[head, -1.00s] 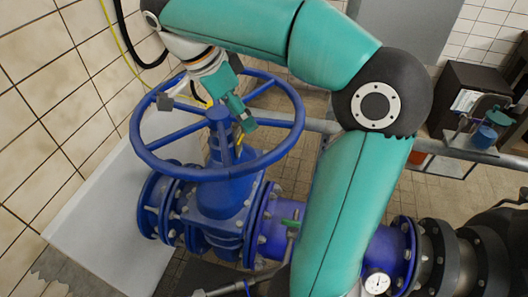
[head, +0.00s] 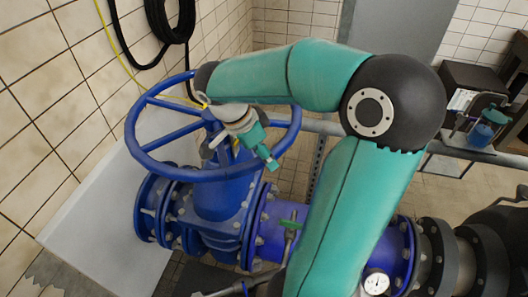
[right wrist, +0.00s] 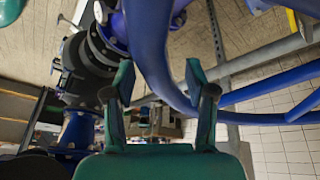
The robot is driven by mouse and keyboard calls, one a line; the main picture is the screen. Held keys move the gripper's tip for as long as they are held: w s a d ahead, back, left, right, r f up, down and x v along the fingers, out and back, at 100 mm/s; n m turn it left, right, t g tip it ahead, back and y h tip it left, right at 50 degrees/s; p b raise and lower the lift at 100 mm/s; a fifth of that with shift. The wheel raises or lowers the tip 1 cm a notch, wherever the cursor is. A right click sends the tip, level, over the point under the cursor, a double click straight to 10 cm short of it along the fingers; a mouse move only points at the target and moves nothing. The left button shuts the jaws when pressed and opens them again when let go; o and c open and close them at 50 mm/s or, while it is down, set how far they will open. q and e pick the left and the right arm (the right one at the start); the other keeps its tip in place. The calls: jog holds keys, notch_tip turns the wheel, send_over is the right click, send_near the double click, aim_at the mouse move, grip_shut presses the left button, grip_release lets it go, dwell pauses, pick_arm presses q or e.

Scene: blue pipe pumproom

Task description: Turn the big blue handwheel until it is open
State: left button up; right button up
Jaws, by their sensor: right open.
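The big blue handwheel (head: 131,135) sits on top of a blue valve (head: 218,200) in the left half of the head view. Its rim and spokes show, with its far right part hidden by my right arm. My right gripper (head: 242,156) is over the right part of the wheel, close to the rim, with its jaws apart. In the right wrist view the fingers of this gripper (right wrist: 160,80) are open. The blue rim (right wrist: 148,35) passes between them, nearer the right finger; I cannot tell whether it touches. My left gripper is not in view.
A tiled wall (head: 50,110) stands close to the wheel's left, with a black hose (head: 158,20) hanging on it. A grey pipe rail (head: 325,127) runs behind the wheel. A pressure gauge (head: 376,283) sits on the blue pipe at the lower right.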

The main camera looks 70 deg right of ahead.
jog(key=shift+c, duration=0.4)
grip_shut()
jog(key=shift+d, duration=0.1)
